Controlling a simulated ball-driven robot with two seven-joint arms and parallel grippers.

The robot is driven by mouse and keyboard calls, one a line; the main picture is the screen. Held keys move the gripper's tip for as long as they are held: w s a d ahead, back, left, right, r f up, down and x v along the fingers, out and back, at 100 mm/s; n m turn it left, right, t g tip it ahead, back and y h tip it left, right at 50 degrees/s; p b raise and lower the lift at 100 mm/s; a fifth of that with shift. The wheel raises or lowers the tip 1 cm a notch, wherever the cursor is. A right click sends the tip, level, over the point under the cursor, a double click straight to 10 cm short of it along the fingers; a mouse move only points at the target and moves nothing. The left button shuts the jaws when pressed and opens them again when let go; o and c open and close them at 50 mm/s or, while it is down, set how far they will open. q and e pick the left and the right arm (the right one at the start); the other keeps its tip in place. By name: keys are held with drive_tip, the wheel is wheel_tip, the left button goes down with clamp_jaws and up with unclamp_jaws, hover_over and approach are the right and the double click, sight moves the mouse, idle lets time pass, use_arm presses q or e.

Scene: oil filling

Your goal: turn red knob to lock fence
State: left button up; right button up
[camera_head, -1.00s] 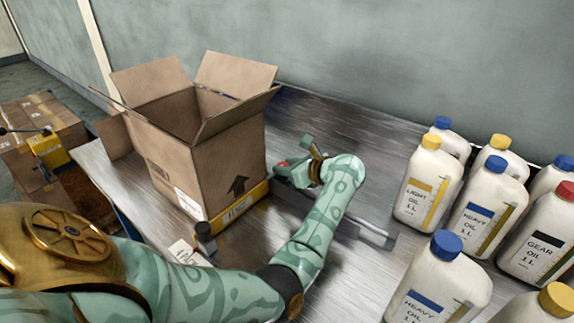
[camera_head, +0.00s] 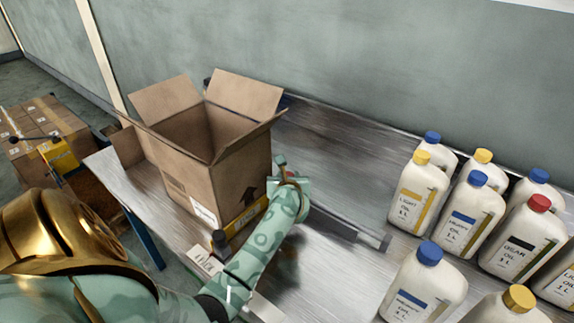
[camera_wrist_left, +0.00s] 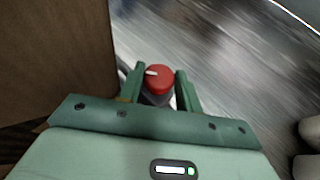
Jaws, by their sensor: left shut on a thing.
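The red knob (camera_wrist_left: 159,79) sits between the two green fingers of my left gripper (camera_wrist_left: 160,84) in the left wrist view. A white mark on its top points left. In the head view my left gripper (camera_head: 283,170) is at the right side of the open cardboard box (camera_head: 190,168), with its fingers around the knob, which is mostly hidden there. A yellow-faced bar (camera_head: 246,217) runs along the box's lower right side. A grey metal rail (camera_head: 345,226) extends from near the gripper to the right across the table. My right gripper is out of view.
Several white oil bottles (camera_head: 422,190) with coloured caps stand on the right of the metal table (camera_head: 330,135). Stacked boxes (camera_head: 45,125) are at the far left.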

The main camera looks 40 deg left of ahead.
use_arm(q)
drive_tip(key=shift+s+a+m+t+h+p, duration=0.1)
drive_tip(key=shift+m+t+h+p, duration=0.5)
drive_tip(key=shift+m, duration=0.1)
drive_tip(key=o, duration=1)
